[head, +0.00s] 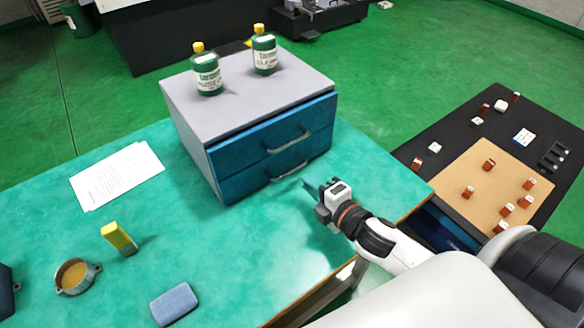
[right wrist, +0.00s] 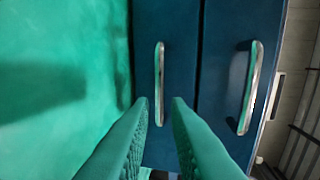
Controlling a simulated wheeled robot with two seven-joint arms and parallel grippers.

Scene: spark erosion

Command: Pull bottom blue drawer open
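The grey cabinet (head: 250,88) stands on the green-topped table and has two blue drawers, both shut. The bottom blue drawer (head: 240,182) has a metal bar handle (head: 288,170); in the right wrist view this handle (right wrist: 159,65) is the left one, beside the green tabletop. The top drawer's handle (head: 288,142) is the right one in the wrist view (right wrist: 250,88). My right gripper (head: 312,188) is open in front of the bottom drawer. In the wrist view its fingertips (right wrist: 160,104) lie on either side of the bottom handle's line; I cannot tell whether they reach around it. My left gripper is not in view.
Two green bottles (head: 208,76) stand on the cabinet. Papers (head: 117,175), a yellow object (head: 119,238), a round pan (head: 75,277) and a blue block (head: 175,304) lie on the table (head: 215,245). A dark board with small parts is at right. The tabletop before the drawers is clear.

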